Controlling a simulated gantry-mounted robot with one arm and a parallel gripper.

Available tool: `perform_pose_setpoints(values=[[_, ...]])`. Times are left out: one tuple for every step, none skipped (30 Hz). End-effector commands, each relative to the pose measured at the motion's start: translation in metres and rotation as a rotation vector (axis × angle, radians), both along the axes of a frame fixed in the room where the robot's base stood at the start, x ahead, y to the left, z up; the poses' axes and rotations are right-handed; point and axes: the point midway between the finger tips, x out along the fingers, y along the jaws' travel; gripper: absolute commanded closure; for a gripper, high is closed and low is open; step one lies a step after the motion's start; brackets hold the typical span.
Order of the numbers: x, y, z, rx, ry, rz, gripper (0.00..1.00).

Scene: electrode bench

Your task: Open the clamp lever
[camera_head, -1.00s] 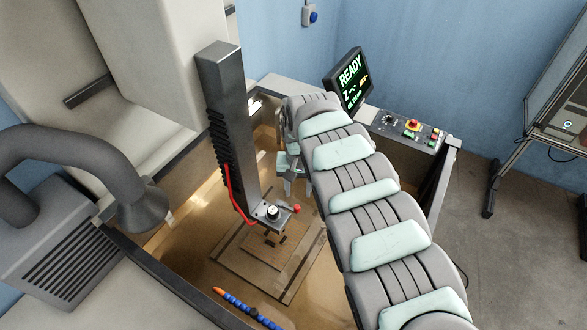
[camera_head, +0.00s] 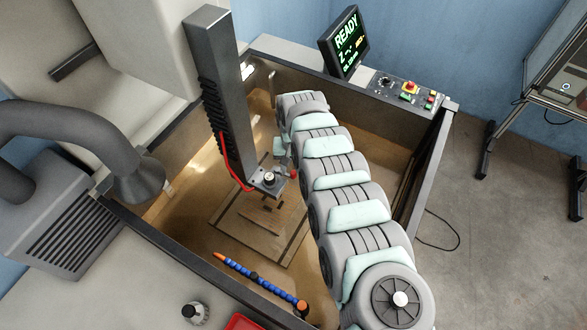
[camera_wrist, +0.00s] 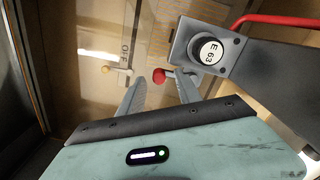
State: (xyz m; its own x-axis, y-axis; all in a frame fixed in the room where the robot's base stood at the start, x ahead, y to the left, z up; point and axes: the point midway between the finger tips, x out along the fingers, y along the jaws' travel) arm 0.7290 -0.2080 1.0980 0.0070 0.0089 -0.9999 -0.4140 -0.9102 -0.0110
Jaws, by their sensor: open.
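The clamp lever has a red ball knob (camera_wrist: 158,76), which also shows in the head view (camera_head: 293,174). It sticks out from the side of the grey clamp block (camera_wrist: 180,45) at the foot of the dark column. A round electrode cap marked "E 63" (camera_wrist: 209,52) sits on the block. My gripper (camera_wrist: 160,80) is open and empty. In the wrist view the knob appears between its two fingertips; I cannot tell whether they touch it or how deep it lies. In the head view my gripper (camera_head: 284,158) is close beside the knob, partly hidden by my arm.
The dark column (camera_head: 222,100) with a red cable (camera_head: 226,155) stands left of my gripper. Below lies a plate (camera_head: 258,222) on the tank floor. Tank walls surround the space. A blue segmented hose (camera_head: 255,285) lies in front. The monitor (camera_head: 345,40) reads READY.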

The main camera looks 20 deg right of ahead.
Motion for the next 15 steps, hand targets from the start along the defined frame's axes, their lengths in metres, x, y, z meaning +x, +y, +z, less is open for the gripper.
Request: perform_pose_setpoints(values=[[-0.0008,0.0009,-0.0045,0.002,0.001,-0.001,0.59],[-0.0014,0.0006,-0.0064,0.002,0.002,-0.002,0.59],[-0.0016,0.0002,-0.0082,0.001,0.003,-0.002,0.59],[-0.0018,-0.0001,-0.0092,0.002,0.004,-0.002,0.59],[-0.0018,-0.0002,-0.0098,0.000,0.003,-0.001,0.59],[-0.0019,-0.0002,-0.0106,-0.001,0.004,-0.001,0.59],[-0.0019,-0.0003,-0.0108,-0.001,0.004,-0.001,0.59],[-0.0018,-0.0005,-0.0109,-0.001,0.004,-0.001,0.59],[-0.0017,-0.0004,-0.0109,-0.001,0.004,-0.001,0.59],[-0.0017,-0.0005,-0.0109,-0.001,0.004,-0.001,0.59],[-0.0016,-0.0005,-0.0107,-0.001,0.003,-0.001,0.59],[-0.0016,-0.0005,-0.0107,-0.001,0.004,-0.001,0.59],[-0.0016,-0.0006,-0.0106,-0.001,0.003,-0.001,0.59],[-0.0016,-0.0006,-0.0105,-0.001,0.003,-0.001,0.59],[-0.0016,-0.0006,-0.0105,-0.001,0.003,-0.001,0.63]])
